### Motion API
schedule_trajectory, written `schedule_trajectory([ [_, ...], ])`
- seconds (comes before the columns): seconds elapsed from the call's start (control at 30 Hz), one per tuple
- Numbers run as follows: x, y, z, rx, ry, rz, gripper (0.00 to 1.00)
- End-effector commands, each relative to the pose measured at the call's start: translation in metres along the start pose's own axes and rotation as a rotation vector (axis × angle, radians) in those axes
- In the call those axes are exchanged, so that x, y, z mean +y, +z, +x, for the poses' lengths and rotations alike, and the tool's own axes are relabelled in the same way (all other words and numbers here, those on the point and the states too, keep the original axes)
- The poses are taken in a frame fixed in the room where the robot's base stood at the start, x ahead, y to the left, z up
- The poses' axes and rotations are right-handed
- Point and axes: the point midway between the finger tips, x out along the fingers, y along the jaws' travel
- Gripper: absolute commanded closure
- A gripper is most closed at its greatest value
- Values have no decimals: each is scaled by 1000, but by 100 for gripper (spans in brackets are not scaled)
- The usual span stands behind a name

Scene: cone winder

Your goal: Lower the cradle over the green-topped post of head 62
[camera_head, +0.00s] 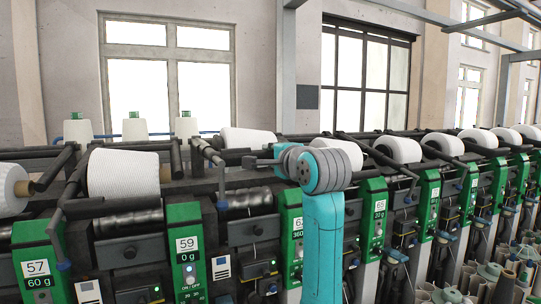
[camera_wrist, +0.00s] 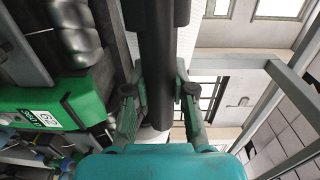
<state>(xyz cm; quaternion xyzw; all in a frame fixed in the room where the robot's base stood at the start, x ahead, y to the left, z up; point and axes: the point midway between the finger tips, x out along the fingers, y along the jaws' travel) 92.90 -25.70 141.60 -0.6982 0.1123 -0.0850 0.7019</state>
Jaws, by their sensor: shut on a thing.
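My gripper (camera_wrist: 159,100) is shut on the dark round bar of the cradle (camera_wrist: 158,45), which runs up the middle of the wrist view between the two fingers. The green top of head 62's post (camera_wrist: 60,105), with its white 62 label, lies to the left of the gripper in the wrist view, apart from the bar. In the head view, my gripper (camera_head: 262,161) reaches left from my teal arm, above and left of the green panel of head 62 (camera_head: 291,240). My arm partly covers that panel's label. The cradle's far end is out of the wrist view.
A grey shiny drum (camera_wrist: 75,35) is at the upper left of the wrist view. White yarn packages (camera_head: 125,173) sit on neighbouring heads, with dark cradle arms between them. Head 59 (camera_head: 187,245) stands to the left and head 65 (camera_head: 376,205) to the right.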

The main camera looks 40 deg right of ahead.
Motion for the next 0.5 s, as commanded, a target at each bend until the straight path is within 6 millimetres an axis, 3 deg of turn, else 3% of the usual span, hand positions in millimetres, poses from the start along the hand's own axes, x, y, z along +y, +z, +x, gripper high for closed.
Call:
schedule_trajectory([
  [0.5,68,0,10,-1,-101,1,100],
])
